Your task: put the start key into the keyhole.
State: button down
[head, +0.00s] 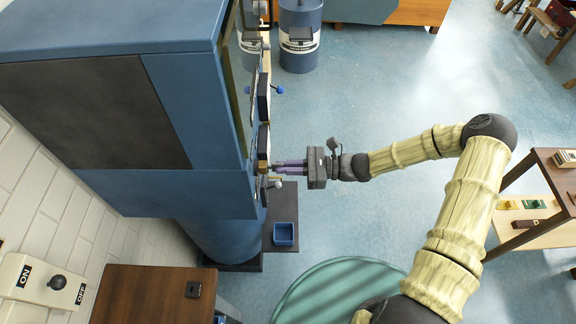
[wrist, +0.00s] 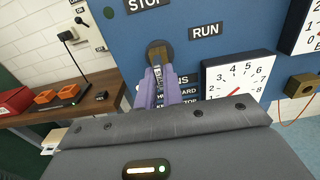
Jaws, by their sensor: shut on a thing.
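My gripper (head: 277,168) reaches left to the front of the blue machine in the head view. In the wrist view, its purple fingers (wrist: 164,84) are close together, shut on the start key, of which only a narrow dark part (wrist: 158,76) shows between them. The keyhole is a round brass-brown plate (wrist: 159,50) on the blue panel, between the STOP and RUN labels. The fingertips are right at the plate's lower part. The key's tip is hidden, so I cannot tell whether it is inside the keyhole.
The blue machine (head: 190,190) carries dials; a white dial (wrist: 238,80) is right of the fingers. A blue bin (head: 284,233) stands below my gripper. A wooden desk (wrist: 70,104) is left of the panel. Blue floor is open right of the machine.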

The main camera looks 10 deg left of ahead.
jog(key=shift+s+a, duration=0.2)
jog(key=shift+a, duration=0.3)
jog(key=c, duration=1.5)
grip_release()
jog(key=shift+o, duration=0.2)
jog(key=shift+w, duration=0.1)
jog(key=b+v, duration=0.6)
jog(key=v, duration=1.1)
jog(key=shift+d, duration=0.15)
